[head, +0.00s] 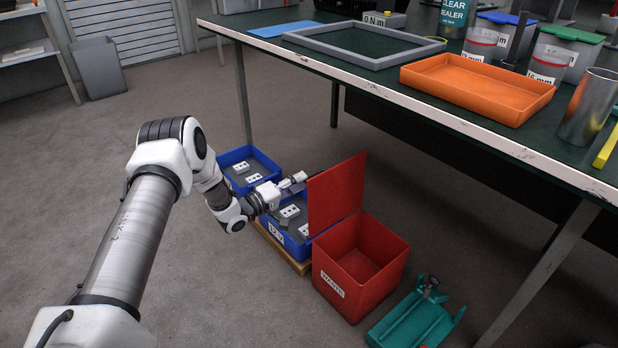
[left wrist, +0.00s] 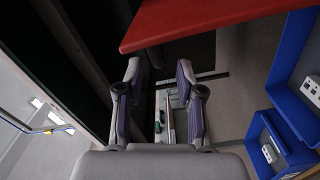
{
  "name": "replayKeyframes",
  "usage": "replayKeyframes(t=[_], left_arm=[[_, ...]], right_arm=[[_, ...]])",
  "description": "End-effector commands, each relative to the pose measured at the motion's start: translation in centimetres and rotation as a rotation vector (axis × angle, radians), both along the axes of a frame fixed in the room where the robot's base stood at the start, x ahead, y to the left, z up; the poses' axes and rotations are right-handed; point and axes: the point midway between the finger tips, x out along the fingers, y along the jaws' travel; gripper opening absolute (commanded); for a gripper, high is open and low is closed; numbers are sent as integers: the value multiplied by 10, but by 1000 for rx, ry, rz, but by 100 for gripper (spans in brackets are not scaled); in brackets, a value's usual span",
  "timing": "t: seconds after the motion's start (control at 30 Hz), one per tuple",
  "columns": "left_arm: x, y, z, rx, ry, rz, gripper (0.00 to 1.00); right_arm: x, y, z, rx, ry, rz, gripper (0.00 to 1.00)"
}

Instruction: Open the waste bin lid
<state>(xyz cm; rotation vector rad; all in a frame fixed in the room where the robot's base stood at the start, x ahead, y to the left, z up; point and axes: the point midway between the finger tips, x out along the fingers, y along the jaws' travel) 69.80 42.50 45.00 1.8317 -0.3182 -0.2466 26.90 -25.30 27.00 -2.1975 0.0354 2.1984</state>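The red waste bin (head: 383,292), with a white label on its front, stands on the floor below the workbench. Its red lid (head: 337,193) stands raised, roughly upright, at the bin's left side, and the inside of the bin shows empty. In the left wrist view the lid (left wrist: 200,20) is a red panel across the top, beyond the fingertips. My left gripper (head: 298,181) is just left of the lid. In the left wrist view its two fingers (left wrist: 160,68) are apart with nothing between them. Whether it touches the lid I cannot tell. My right gripper is not in view.
Blue crates (head: 292,246) with white parts stand left of the bin, the nearer one on a wooden base (head: 299,267). A teal tool (head: 415,318) lies on the floor at right. The workbench (head: 470,125) overhangs behind. The floor at left is clear.

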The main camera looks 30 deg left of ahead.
Motion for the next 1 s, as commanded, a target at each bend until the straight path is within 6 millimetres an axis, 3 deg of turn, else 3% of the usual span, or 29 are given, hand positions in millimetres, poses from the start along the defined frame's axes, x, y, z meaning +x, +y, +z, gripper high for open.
replayKeyframes(t=[0.1, 0.3, 0.87, 0.93, 1.0], left_arm=[[-29, 13, 1, -4, 0, 6, 37], [-59, 22, 1, -1, -1, 2, 37], [-63, 23, 0, 0, 1, 0, 37], [-62, 16, -3, 5, 7, -15, 37], [-57, -8, -7, 16, 21, -61, 37]], right_arm=[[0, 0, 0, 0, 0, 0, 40], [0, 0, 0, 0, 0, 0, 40], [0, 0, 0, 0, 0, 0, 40], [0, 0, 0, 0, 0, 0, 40], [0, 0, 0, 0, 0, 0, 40]])
